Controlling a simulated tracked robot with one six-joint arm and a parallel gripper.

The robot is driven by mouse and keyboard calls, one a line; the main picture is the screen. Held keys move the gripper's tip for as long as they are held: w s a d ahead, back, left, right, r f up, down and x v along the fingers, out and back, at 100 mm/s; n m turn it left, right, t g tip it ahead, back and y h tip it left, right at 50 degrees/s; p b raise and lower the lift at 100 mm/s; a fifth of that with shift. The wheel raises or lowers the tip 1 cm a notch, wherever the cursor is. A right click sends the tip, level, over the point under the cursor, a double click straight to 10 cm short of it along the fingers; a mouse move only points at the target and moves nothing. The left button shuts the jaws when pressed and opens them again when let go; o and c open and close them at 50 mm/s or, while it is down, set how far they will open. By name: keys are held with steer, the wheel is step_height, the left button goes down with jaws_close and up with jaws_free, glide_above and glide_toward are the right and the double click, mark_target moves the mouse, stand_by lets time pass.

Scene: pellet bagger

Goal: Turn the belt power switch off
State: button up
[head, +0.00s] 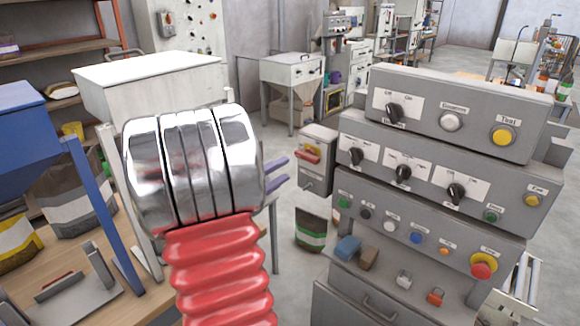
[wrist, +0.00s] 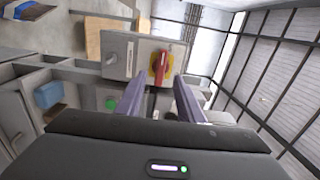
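My gripper (head: 284,170) shows in the head view as two purple fingers, partly hidden by my arm. In the wrist view my gripper (wrist: 160,86) is open, its fingers apart with nothing held. A grey box (head: 315,172) stands just right of the fingertips. It carries a red switch handle (head: 307,152), which in the wrist view (wrist: 161,65) sits on a yellow plate, ahead of the gap between the fingers. Whether the fingers touch it I cannot tell. The top console has a black Off/On knob (head: 397,112); the label under it is hard to read.
The stepped grey console (head: 440,145) with several knobs and buttons fills the right. A red stop button (head: 482,266) is low on it. A wooden bench (head: 110,270) and blue frame (head: 100,215) lie left. A bag (head: 311,228) stands between. Open floor lies behind.

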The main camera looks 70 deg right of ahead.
steer(key=shift+v, duration=2.4)
